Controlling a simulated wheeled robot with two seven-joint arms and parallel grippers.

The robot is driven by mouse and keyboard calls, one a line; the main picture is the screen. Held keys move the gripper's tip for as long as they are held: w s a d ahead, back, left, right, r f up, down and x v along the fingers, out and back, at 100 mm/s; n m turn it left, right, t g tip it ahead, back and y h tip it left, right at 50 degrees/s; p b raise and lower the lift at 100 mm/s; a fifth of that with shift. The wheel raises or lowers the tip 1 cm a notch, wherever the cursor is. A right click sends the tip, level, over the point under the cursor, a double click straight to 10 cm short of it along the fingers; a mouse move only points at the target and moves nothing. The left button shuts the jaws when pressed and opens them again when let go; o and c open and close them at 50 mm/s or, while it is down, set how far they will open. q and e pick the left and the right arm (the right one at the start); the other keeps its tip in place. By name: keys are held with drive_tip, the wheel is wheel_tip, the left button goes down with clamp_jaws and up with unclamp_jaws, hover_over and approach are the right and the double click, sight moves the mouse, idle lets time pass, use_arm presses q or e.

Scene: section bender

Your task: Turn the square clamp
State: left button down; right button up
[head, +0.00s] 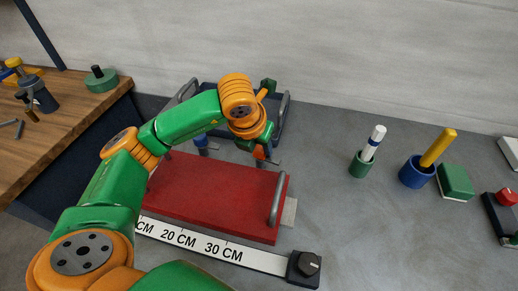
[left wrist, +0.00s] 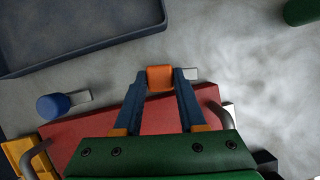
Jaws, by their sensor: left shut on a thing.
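The square clamp (left wrist: 159,76) shows in the left wrist view as an orange, square-topped knob at the far edge of the red plate (left wrist: 90,130). My left gripper (left wrist: 160,82) is shut on it, with one dark blue finger on each side. In the head view, the orange clamp (head: 259,152) is partly hidden by my left gripper (head: 263,156), which reaches down at the far right part of the red plate (head: 215,190). A round blue clamp (left wrist: 53,105) stands to the left, and it also shows in the head view (head: 202,143). My right gripper is not in view.
A dark blue tray (head: 281,118) with grey handles lies behind the plate. Green and blue cups (head: 416,174) hold markers at right. The grey table between is clear.

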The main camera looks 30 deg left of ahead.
use_arm(q)
drive_tip(key=shift+n+y+b, duration=0.3)
drive_tip(key=shift+n, duration=0.8)
drive_tip(key=shift+c, duration=2.4)
unclamp_jaws()
drive_tip(key=shift+d+r, duration=0.1)
drive_tip(key=shift+r, duration=0.2)
drive_tip(key=p+v, duration=0.1)
drive_tip(key=v, duration=0.5)
drive_tip(key=shift+r, duration=0.2)
drive_tip(key=shift+s, duration=0.1)
